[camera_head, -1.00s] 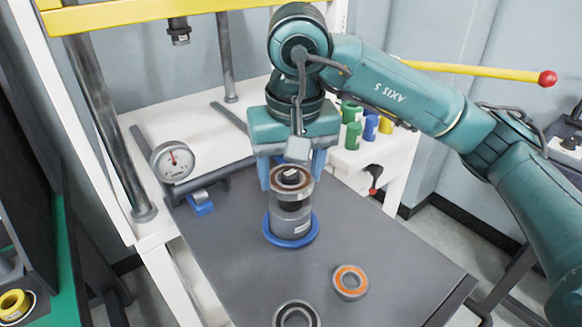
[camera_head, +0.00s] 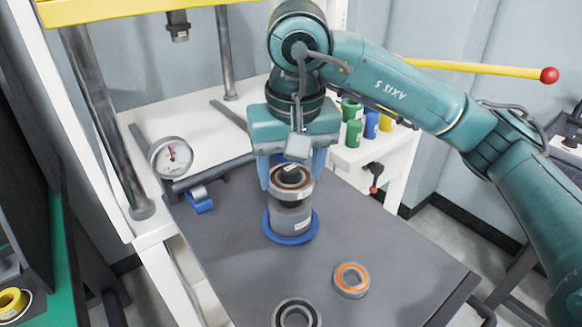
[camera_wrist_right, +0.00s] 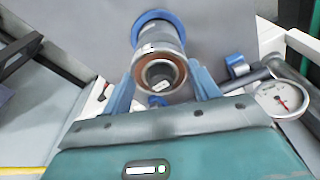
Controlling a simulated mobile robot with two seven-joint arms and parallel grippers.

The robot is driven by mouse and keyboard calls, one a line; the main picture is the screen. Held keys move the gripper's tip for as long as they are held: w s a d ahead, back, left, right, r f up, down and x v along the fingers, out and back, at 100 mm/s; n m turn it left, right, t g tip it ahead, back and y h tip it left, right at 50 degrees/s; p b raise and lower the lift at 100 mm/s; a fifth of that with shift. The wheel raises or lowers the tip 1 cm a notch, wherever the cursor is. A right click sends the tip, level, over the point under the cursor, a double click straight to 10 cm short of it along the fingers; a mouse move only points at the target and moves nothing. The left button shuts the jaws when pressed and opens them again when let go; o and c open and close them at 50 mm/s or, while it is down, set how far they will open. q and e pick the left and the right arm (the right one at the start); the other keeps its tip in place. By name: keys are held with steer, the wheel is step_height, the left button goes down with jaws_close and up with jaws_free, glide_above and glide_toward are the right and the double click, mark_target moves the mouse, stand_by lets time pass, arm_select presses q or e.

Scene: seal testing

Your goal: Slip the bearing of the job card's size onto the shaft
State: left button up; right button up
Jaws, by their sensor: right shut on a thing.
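My right gripper (camera_head: 291,177) points down, its blue fingers shut on a bearing (camera_head: 292,190) with a brown-red seal face. The bearing is around the upper part of the upright grey shaft (camera_head: 290,218), whose dark tip shows through the bore. The shaft stands in a blue ring base (camera_head: 291,239) on the dark table. In the right wrist view the bearing (camera_wrist_right: 180,72) lies between both fingers, with the shaft behind it. An orange-faced bearing (camera_head: 351,270) and a dark-faced bearing (camera_head: 297,301) lie loose nearer. No readable job card shows. My left gripper is not in view.
A dial gauge (camera_head: 171,157) and a small blue-based part (camera_head: 200,200) are left of the shaft. The yellow press frame (camera_head: 120,12) stands behind, with a yellow lever (camera_head: 480,69) at right. Green, blue and yellow cylinders (camera_head: 354,133) stand behind right. The table's right side is clear.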

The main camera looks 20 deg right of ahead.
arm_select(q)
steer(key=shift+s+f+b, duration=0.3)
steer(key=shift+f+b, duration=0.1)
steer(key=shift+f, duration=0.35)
arm_select(e)
steer(key=shift+f, duration=0.3)
steer(key=o, duration=0.8)
steer(key=shift+o, duration=0.5)
steer(key=o, duration=0.5)
steer(key=shift+r, duration=0.1)
steer(key=shift+r+p, duration=0.8)
steer(key=shift+r, duration=0.7)
arm_select(q)
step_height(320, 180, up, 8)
steer(key=p, duration=0.5)
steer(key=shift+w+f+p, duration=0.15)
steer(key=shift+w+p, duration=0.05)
steer(key=shift+p, duration=0.1)
arm_select(e)
step_height(320, 180, up, 8)
